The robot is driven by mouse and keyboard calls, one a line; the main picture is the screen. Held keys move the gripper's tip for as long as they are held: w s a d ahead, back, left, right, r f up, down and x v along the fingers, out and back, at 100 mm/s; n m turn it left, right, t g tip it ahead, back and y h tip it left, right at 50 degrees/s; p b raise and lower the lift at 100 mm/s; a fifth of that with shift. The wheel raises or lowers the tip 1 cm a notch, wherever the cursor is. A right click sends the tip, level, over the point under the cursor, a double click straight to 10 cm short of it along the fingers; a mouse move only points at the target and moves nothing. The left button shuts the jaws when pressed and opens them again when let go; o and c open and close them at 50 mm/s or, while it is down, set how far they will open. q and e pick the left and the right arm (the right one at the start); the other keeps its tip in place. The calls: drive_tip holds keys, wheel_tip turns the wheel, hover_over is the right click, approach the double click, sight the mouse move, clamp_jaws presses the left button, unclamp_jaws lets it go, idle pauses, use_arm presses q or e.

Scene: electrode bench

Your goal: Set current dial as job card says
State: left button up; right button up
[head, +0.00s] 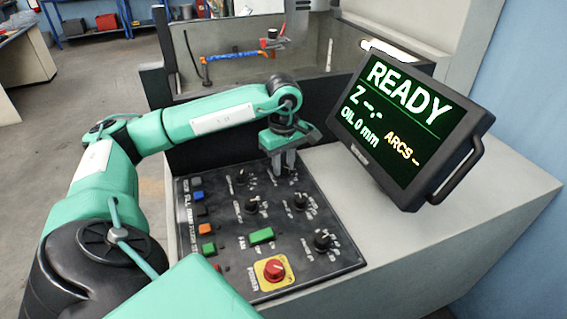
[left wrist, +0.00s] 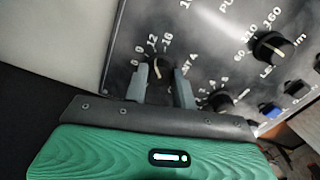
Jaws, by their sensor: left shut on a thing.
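The black control panel (head: 222,262) lies on the bench with several dials. My left gripper (head: 285,172) is over the dial at the panel's far right corner and hides most of it in the head view. In the left wrist view, my left gripper (left wrist: 162,88) has its two grey fingers at either side of a dark dial (left wrist: 158,66), shut on it. Printed numbers such as 8, 12 and 16 ring this dial, and a partly covered label ending in "NT A" is beside it. Its exact pointer setting is hard to tell. No job card is recognisable.
A monitor (head: 402,130) right of the panel reads READY, Z --.-, OIL 0 mm, ARCS --. A red power knob (head: 274,270) on a yellow plate and a green button (head: 261,236) are near the panel's front.

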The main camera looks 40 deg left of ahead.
sight(284, 166)
use_arm(q)
drive_tip(key=shift+r, duration=0.1)
drive_tip(key=o, duration=1)
drive_tip(key=shift+r, duration=0.25)
drive_tip(key=shift+r+p, duration=0.3)
drive_tip(key=shift+r, duration=6.35)
use_arm(e)
drive_tip(key=shift+s, duration=0.45)
drive_tip(key=shift+d, duration=0.1)
